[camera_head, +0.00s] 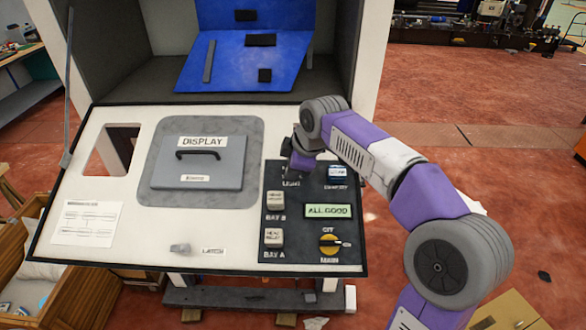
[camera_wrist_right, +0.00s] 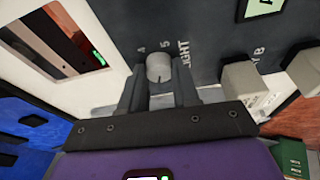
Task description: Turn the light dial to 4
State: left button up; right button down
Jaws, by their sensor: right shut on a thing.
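The light dial (camera_wrist_right: 158,68) is a small pale grey knob on the dark control panel, seen in the right wrist view. My right gripper (camera_wrist_right: 158,72) is shut on it, with one finger on each side. The word LIGHT and the digits 4 and 5 are printed beside the dial. I cannot tell clearly which digit the dial points at. In the head view my right gripper (camera_head: 300,160) is at the top left of the dark panel (camera_head: 292,212), above the LIGHT label (camera_head: 291,183), and hides the dial. My left gripper is not in view.
The dark panel also holds a green ALL GOOD screen (camera_head: 328,211), a yellow MAIN knob (camera_head: 329,243), two bay buttons (camera_head: 275,201) (camera_head: 273,237) and a blue-white button (camera_head: 338,173). The DISPLAY cover (camera_head: 198,165) with its black handle lies to the left. A blue open panel (camera_head: 240,62) stands behind.

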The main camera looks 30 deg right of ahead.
jog(key=m+b, duration=0.1)
jog(key=m, duration=0.2)
jog(key=shift+m+t+h, duration=0.4)
jog(key=m+b, duration=0.1)
jog(key=m, duration=0.2)
jog(key=shift+a+m+h, duration=0.1)
jog(key=shift+m+h, duration=0.2)
jog(key=shift+h, duration=0.1)
jog(key=m+h+b, duration=0.1)
jog(key=m, duration=0.2)
jog(key=shift+m+t+b, duration=0.3)
jog(key=shift+m, duration=0.1)
jog(key=m+h+b, duration=0.1)
jog(key=m, duration=0.2)
jog(key=shift+m, duration=0.4)
jog(key=m+g+h+b, duration=0.1)
jog(key=m, duration=0.4)
jog(key=shift+a+m, duration=0.15)
jog(key=shift+m, duration=0.25)
jog(key=m, duration=0.3)
jog(key=m+g+h, duration=0.1)
jog(key=m, duration=0.2)
jog(key=shift+g, duration=0.3)
jog(key=c, duration=0.8)
grip_release()
